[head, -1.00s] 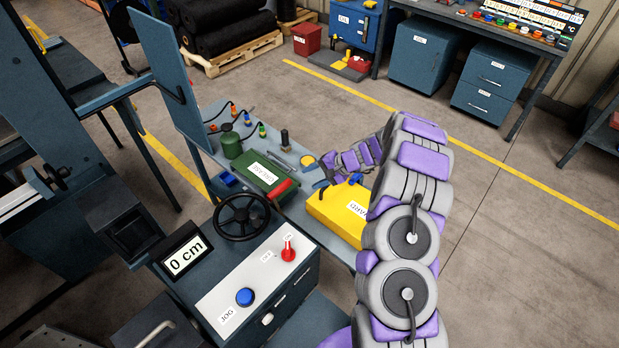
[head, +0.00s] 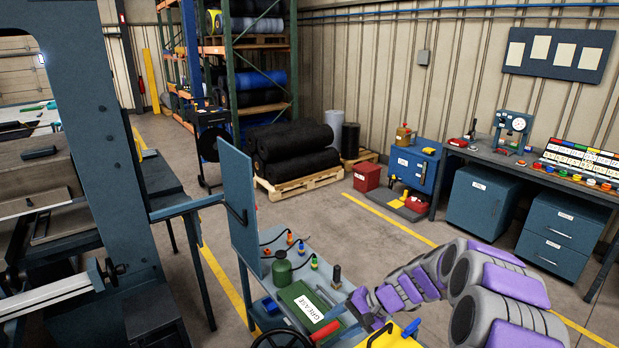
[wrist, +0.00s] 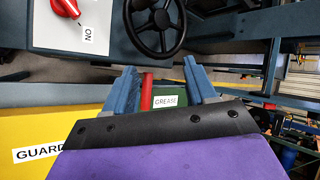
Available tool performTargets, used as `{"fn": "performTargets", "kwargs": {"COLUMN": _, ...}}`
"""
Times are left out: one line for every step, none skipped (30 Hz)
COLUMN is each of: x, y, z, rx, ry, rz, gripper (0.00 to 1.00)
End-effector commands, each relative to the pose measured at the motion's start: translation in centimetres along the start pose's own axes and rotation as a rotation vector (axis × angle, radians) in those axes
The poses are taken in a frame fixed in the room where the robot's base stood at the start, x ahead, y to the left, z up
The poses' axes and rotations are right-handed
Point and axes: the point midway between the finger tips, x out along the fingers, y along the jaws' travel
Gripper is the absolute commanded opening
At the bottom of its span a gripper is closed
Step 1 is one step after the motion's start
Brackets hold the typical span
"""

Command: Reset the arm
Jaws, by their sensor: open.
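My purple and grey arm reaches in from the lower right of the head view and bends toward the side table. My gripper shows in the wrist view (wrist: 166,84) as two blue-grey fingers standing apart. It is open. Behind the gap between the fingers are a red handle (wrist: 147,92) and the green box labelled GREASE (wrist: 166,101). No object is visibly held. In the head view the gripper's fingertips cannot be made out clearly beside the green grease box (head: 299,299).
The yellow GUARD box (wrist: 27,127) lies left of the fingers in the wrist view. A black handwheel (wrist: 157,20) and red knob (wrist: 66,7) are at the top. In the head view, a blue upright panel (head: 238,205) stands behind the side table. Open floor lies beyond.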

Motion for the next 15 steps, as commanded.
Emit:
{"fn": "performTargets", "kwargs": {"x": -0.5, "y": -0.8, "z": 1.8, "rx": -0.034, "ry": -0.013, "rz": 0.022, "gripper": 0.56}}
{"fn": "performTargets", "kwargs": {"x": -0.8, "y": -1.1, "z": 2.9, "rx": -0.049, "ry": -0.022, "rz": 0.038, "gripper": 0.56}}
{"fn": "performTargets", "kwargs": {"x": -1.1, "y": -1.5, "z": 4.2, "rx": -0.07, "ry": -0.033, "rz": 0.058, "gripper": 0.56}}
{"fn": "performTargets", "kwargs": {"x": -1.4, "y": -1.6, "z": 5.3, "rx": -0.085, "ry": -0.042, "rz": 0.075, "gripper": 0.56}}
{"fn": "performTargets", "kwargs": {"x": -1.6, "y": -1.7, "z": 6.4, "rx": -0.098, "ry": -0.052, "rz": 0.091, "gripper": 0.56}}
{"fn": "performTargets", "kwargs": {"x": -2.0, "y": -1.9, "z": 7.7, "rx": -0.119, "ry": -0.06, "rz": 0.113, "gripper": 0.56}}
{"fn": "performTargets", "kwargs": {"x": -2.3, "y": -2.0, "z": 8.7, "rx": -0.132, "ry": -0.066, "rz": 0.128, "gripper": 0.56}}
{"fn": "performTargets", "kwargs": {"x": -2.6, "y": -1.9, "z": 9.7, "rx": -0.145, "ry": -0.073, "rz": 0.146, "gripper": 0.56}}
{"fn": "performTargets", "kwargs": {"x": -3.0, "y": -1.9, "z": 11.1, "rx": -0.163, "ry": -0.082, "rz": 0.169, "gripper": 0.56}}
{"fn": "performTargets", "kwargs": {"x": -3.3, "y": -1.8, "z": 12.1, "rx": -0.177, "ry": -0.089, "rz": 0.189, "gripper": 0.56}}
{"fn": "performTargets", "kwargs": {"x": -3.5, "y": -1.7, "z": 13.2, "rx": -0.188, "ry": -0.096, "rz": 0.207, "gripper": 0.56}}
{"fn": "performTargets", "kwargs": {"x": -4.0, "y": -1.5, "z": 14.4, "rx": -0.206, "ry": -0.101, "rz": 0.233, "gripper": 0.56}}
{"fn": "performTargets", "kwargs": {"x": -4.3, "y": -1.4, "z": 15.4, "rx": -0.218, "ry": -0.105, "rz": 0.251, "gripper": 0.56}}
{"fn": "performTargets", "kwargs": {"x": -4.6, "y": -1.1, "z": 16.3, "rx": -0.229, "ry": -0.11, "rz": 0.271, "gripper": 0.56}}
{"fn": "performTargets", "kwargs": {"x": -5.0, "y": -0.8, "z": 17.6, "rx": -0.244, "ry": -0.114, "rz": 0.296, "gripper": 0.56}}
